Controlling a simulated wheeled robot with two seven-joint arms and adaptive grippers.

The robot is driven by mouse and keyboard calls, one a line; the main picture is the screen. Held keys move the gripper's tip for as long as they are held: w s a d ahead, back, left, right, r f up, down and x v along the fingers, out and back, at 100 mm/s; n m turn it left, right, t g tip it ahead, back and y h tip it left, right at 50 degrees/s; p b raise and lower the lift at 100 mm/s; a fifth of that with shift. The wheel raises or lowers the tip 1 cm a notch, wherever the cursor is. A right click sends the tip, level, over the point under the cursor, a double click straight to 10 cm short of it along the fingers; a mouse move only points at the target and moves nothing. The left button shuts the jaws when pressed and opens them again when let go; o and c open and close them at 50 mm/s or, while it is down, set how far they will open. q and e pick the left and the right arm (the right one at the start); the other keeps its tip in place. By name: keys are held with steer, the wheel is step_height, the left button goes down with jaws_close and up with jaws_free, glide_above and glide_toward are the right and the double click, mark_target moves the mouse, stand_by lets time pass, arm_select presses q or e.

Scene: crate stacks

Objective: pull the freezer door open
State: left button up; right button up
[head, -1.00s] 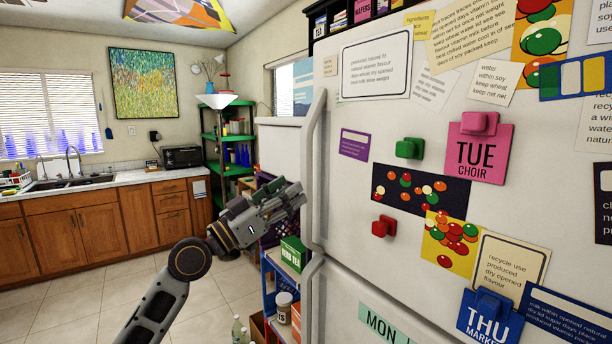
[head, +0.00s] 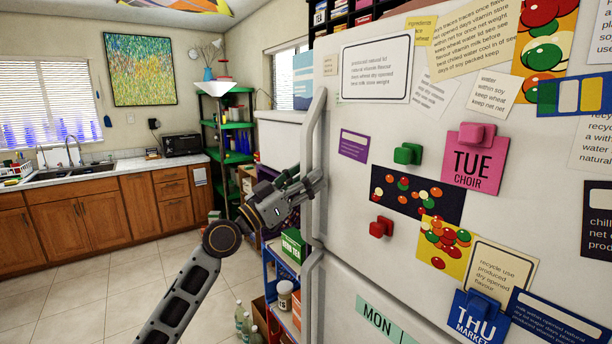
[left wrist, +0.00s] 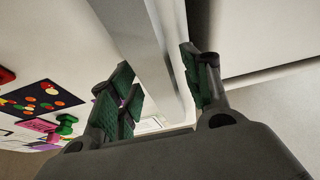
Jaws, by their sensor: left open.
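The white fridge-freezer fills the right of the head view, with an upper door (head: 345,220) and a lower door (head: 345,290). A long pale vertical handle (head: 312,130) runs along the upper door's left edge. My left gripper (head: 312,185) is at the lower half of this handle. In the left wrist view, the open fingers (left wrist: 160,92) stand on either side of the handle bar (left wrist: 165,45), apart from each other. Whether a finger touches the bar is hard to tell. Both doors look shut. My right gripper is not in view.
Magnets and notes cover the door, including a pink card (head: 473,165). A blue-framed shelf (head: 266,265) with boxes and a jar stands close beside the fridge, below my gripper. Bottles (head: 245,325) stand on the floor. The tiled floor (head: 100,290) at left is clear.

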arm_select(q)
steer(key=shift+c, duration=0.9)
jaws_close()
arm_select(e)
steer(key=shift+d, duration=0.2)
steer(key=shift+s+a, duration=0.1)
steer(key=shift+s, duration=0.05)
